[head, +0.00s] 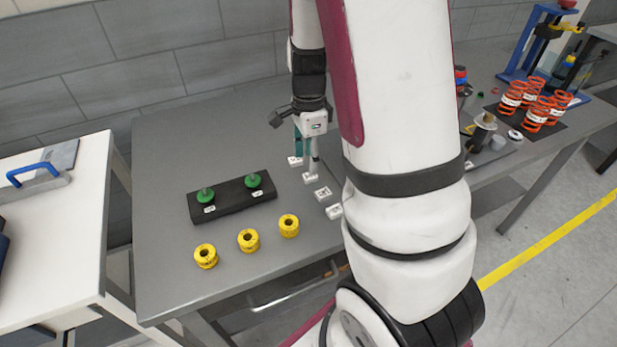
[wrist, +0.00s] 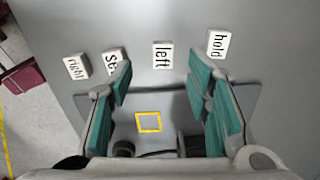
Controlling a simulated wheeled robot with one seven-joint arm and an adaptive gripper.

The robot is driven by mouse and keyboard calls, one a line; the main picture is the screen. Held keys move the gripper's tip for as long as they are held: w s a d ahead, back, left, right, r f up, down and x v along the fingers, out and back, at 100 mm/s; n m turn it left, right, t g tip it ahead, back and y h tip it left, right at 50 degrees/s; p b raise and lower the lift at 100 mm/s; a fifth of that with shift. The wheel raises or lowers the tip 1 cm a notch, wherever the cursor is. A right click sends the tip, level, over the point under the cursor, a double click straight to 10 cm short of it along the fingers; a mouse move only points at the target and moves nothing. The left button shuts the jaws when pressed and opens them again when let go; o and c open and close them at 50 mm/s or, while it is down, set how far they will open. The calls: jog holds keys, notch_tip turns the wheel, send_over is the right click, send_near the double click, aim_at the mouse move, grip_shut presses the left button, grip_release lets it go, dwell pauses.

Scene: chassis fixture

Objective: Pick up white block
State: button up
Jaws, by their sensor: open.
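Several small white blocks lie in a row on the grey table, each with a black word on top. In the wrist view they are the "right" block (wrist: 76,66), a block partly hidden by a finger that starts "st" (wrist: 111,58), the "left" block (wrist: 162,55) and the "hold" block (wrist: 217,43). In the head view, white blocks (head: 323,193) run beside my arm. My gripper (wrist: 160,88) is open and empty, with teal finger pads. The "left" block lies beyond the gap between the fingertips. The gripper also shows above the row's far end in the head view (head: 306,150).
A black base (head: 232,200) with green knobs (head: 205,196) stands left of the blocks. Several yellow spools (head: 248,240) sit near the front edge. Orange springs (head: 535,110) stand at the far right. A yellow square outline (wrist: 148,122) lies below the fingers in the wrist view.

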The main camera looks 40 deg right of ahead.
aim_at(308, 176)
jog(key=shift+w+f, duration=0.15)
jog(key=shift+f, duration=2.7)
jog(key=c, duration=1)
